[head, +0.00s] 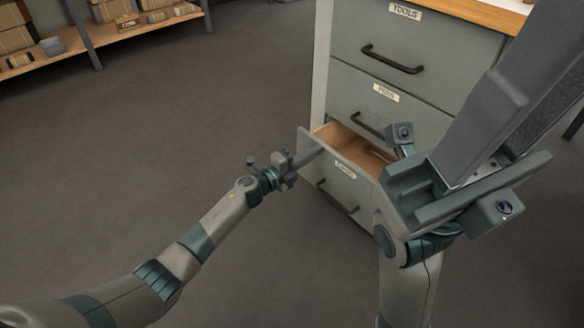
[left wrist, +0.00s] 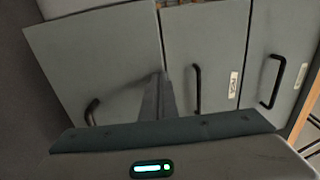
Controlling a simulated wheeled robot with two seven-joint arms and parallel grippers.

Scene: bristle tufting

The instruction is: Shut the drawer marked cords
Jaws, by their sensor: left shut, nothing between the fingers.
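The open drawer (head: 345,183) is the third one down in the grey cabinet. Its small label (head: 345,170) is too blurred to read surely. It stands part way out, with its wooden inside showing and a dark handle on its front. My left gripper (head: 314,154) is shut and empty, with its fingertips at the upper left part of that drawer's front. I cannot tell whether they touch it. In the left wrist view the drawer front (left wrist: 95,60) lies left of the fingers. My right gripper (head: 500,100) is large and close, and hides part of the cabinet's right side.
Above are two closed drawers, marked TOOLS (head: 420,45) and apparently PENS (head: 350,93), with dark handles. A wooden top (head: 480,14) covers the cabinet. A shelf with boxes (head: 150,27) stands at the far left. The floor (head: 130,140) between is clear.

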